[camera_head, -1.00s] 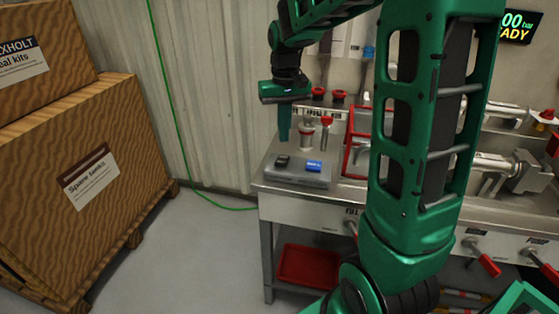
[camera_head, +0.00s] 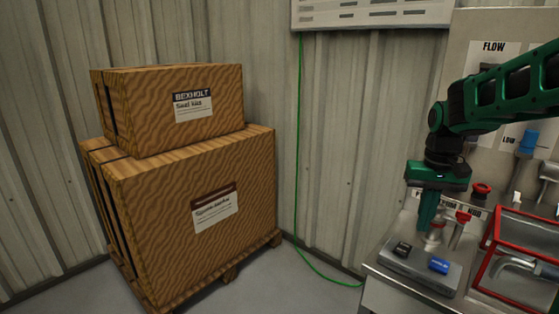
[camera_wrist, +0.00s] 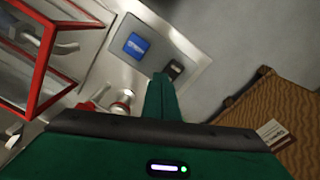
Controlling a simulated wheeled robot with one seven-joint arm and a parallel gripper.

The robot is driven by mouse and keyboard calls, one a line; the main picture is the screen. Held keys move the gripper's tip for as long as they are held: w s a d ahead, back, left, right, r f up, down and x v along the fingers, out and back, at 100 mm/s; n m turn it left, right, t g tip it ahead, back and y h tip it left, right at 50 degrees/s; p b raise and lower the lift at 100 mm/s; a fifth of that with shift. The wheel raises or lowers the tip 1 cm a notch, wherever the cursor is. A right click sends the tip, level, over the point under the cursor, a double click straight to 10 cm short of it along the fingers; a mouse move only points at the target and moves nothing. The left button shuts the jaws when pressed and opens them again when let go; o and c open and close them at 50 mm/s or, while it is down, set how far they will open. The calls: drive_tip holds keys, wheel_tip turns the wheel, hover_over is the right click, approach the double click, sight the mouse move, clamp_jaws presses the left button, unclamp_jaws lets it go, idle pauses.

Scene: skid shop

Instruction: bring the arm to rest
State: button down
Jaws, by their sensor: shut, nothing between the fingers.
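My gripper (camera_head: 429,208) is at the right of the head view, pointing down above the left end of the metal bench (camera_head: 384,296). It is shut and holds nothing.
A red-framed box (camera_head: 490,250) and red-topped fittings (camera_head: 481,190) stand close right of my gripper. Wooden crates (camera_head: 190,215) fill the left side. A green cable (camera_head: 298,150) runs down the wall to the floor. Open floor lies between crates and bench.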

drive_tip(key=s+f+m, duration=0.1)
drive_tip(key=s+f, duration=0.1)
drive_tip(key=s, duration=1)
drive_tip(key=s+d+f+m, duration=0.1)
drive_tip(key=s+f+m, duration=0.1)
drive_tip(key=s, duration=1.1)
drive_tip(key=shift+s+d, duration=0.25)
drive_tip(key=shift+s, duration=0.05)
drive_tip(key=shift+w+f, duration=0.25)
drive_tip(key=shift+w, duration=0.45)
